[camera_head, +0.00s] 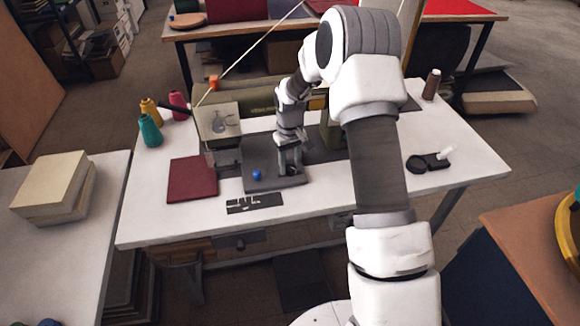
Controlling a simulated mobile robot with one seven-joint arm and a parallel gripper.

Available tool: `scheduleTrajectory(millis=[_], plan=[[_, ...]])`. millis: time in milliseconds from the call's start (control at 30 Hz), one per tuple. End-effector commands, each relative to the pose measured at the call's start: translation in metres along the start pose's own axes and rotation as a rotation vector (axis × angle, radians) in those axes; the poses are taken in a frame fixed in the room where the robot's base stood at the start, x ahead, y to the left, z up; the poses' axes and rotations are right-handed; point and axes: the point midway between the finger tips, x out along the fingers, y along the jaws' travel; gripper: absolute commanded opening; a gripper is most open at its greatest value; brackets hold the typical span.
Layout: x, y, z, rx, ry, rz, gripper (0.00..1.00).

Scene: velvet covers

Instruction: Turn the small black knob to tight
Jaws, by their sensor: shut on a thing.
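A sewing machine with a long olive-grey body (262,92) stands on the white table, with its head at the left. My arm comes in from the lower right, and my gripper (290,172) points down in front of the machine, over the dark grey plate (262,184). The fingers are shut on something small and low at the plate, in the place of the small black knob. The knob itself is too small and too covered by the fingers to make out, so its turn cannot be read. A blue ball-shaped knob (256,175) sits left of the gripper.
A dark red cloth (192,179) lies left of the plate, and a black slotted strip (254,203) lies in front. Thread cones (150,131) stand at the left. The table's front right is clear.

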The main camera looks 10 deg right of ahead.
Motion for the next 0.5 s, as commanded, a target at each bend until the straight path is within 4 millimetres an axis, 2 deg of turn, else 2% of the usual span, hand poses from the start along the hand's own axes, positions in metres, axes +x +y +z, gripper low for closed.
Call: scheduleTrajectory(millis=[200, 500], plan=[[0.0007, -0.0004, -0.0003, 0.163, 0.001, 0.001, 0.0], [-0.0001, -0.0002, -0.0003, 0.302, 0.001, 0.0, 0.0]])
